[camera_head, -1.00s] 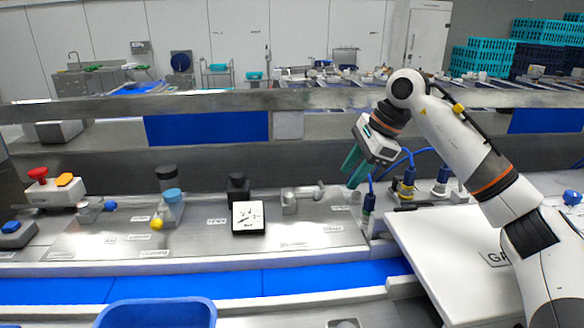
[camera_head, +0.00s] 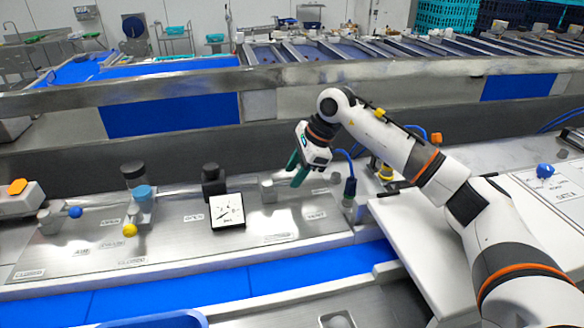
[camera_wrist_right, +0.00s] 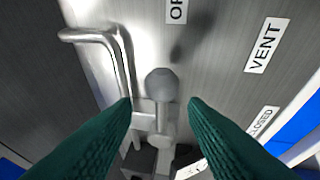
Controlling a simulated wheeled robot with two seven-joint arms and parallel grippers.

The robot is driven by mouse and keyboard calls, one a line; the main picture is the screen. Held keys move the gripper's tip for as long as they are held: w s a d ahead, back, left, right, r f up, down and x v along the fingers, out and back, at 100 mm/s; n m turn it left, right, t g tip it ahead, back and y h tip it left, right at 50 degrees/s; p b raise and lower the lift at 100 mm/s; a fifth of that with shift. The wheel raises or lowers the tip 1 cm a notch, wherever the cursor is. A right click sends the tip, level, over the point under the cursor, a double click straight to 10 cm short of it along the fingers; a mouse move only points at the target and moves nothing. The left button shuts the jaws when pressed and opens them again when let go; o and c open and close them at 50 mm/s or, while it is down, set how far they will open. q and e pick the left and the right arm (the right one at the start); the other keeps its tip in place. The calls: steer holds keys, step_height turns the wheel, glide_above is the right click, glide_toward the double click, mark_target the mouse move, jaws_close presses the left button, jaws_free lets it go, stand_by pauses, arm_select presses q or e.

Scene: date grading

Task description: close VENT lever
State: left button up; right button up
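The VENT lever shows in the right wrist view as a grey rounded knob (camera_wrist_right: 161,84) on a short metal stem. Beside it are a VENT label (camera_wrist_right: 267,45), a CLOSED label (camera_wrist_right: 262,122) and a cut-off label starting "OP" (camera_wrist_right: 177,9). My right gripper (camera_wrist_right: 160,104) is open, with its green fingers on either side of the stem just below the knob in the picture. I cannot tell whether they touch it. In the head view my right gripper (camera_head: 295,174) is over the panel at the lever's grey mount (camera_head: 268,190) and hides much of the lever. My left gripper is out of view.
A bent metal pipe (camera_wrist_right: 118,50) lies left of the knob in the wrist view. A blue-cabled fitting (camera_head: 349,190) stands close on the right.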

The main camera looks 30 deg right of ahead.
steer(key=shift+p+x, duration=0.3)
steer(key=shift+x, duration=0.7)
steer(key=shift+a, duration=0.1)
jaws_close()
steer(key=shift+a, duration=0.1)
